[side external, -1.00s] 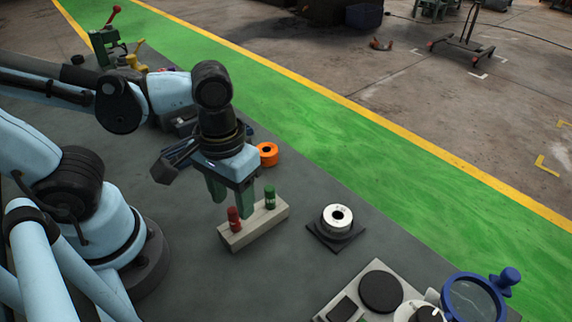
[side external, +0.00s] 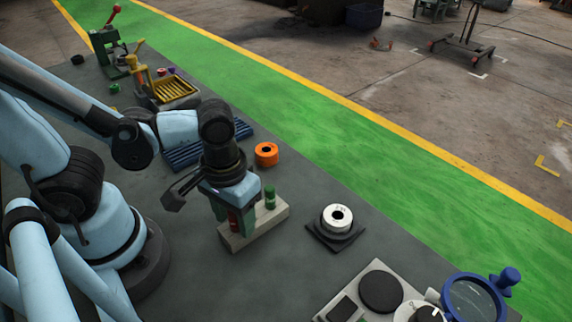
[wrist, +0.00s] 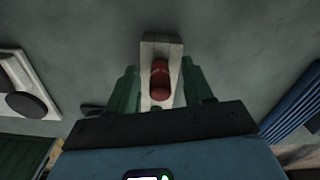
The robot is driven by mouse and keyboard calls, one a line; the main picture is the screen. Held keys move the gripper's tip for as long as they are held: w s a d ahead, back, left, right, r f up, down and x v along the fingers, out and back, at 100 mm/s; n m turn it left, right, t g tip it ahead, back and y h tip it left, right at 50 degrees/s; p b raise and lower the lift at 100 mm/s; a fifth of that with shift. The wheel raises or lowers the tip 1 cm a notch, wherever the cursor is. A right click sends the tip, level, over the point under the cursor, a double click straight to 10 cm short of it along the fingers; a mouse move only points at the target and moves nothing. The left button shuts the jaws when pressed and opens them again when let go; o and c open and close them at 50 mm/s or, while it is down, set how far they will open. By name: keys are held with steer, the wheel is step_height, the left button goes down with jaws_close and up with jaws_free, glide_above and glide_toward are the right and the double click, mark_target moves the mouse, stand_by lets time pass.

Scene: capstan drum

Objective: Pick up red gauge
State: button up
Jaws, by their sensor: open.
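The red gauge (side external: 234,221) stands upright in a pale rectangular block (side external: 270,224), at its left end. A green gauge (side external: 270,198) stands at the block's other end. My gripper (side external: 234,224) is open and lowered over the red gauge, with its green fingers on either side. In the wrist view the red gauge (wrist: 160,80) lies between the two open fingers (wrist: 160,72), with a gap visible on each side. The block (wrist: 162,47) shows beyond it. The green gauge cannot be made out in the wrist view.
An orange ring (side external: 266,154) lies behind the block. A silver ring on a dark square base (side external: 337,217) stands to the right. A blue ribbed piece (side external: 190,152) lies behind my gripper. A blue-rimmed magnifier (side external: 474,298) is at the front right. Bare table surrounds the block.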

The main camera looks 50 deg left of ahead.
steer(key=shift+c, duration=0.3)
jaws_close()
steer(key=shift+r, duration=0.2)
steer(key=shift+r, duration=1.7)
steer(key=s+d+r, duration=0.7)
steer(key=s, duration=0.2)
steer(key=shift+s, duration=0.2)
steer(key=shift+r, duration=0.1)
